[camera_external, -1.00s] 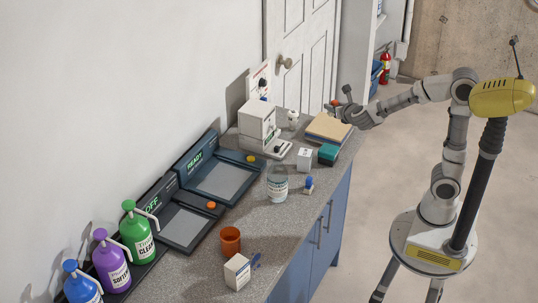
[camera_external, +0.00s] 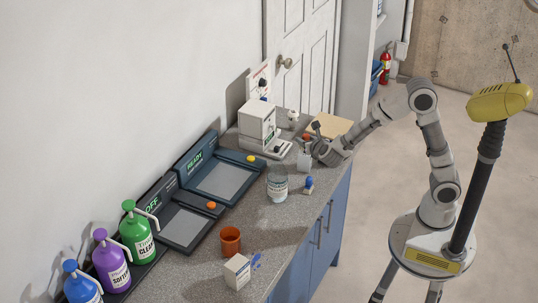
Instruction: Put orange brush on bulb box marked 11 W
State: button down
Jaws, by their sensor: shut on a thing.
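My gripper (camera_external: 310,142) is shut on the orange brush (camera_external: 306,137), of which only a small orange part shows. It is over the far right part of the counter, just above or at a small white box (camera_external: 304,160). I cannot tell whether the brush touches this box. A second white box (camera_external: 237,272) stands at the near end of the counter, beside a small blue item. The print on both boxes is too small to read, so I cannot tell which is marked 11 W.
A clear jar (camera_external: 277,185) and a blue-topped item (camera_external: 308,185) stand in front of the far white box. A white machine (camera_external: 258,130) is left of it, a tan stack (camera_external: 330,125) behind. An orange-brown cup (camera_external: 230,241) stands nearer.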

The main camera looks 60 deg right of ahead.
jog(key=shift+f, duration=0.85)
jog(key=shift+f+b, duration=0.25)
jog(key=shift+b, duration=0.15)
jog(key=shift+c, duration=2.1)
grip_release()
jog(key=shift+r, duration=0.1)
jog(key=shift+r, duration=0.1)
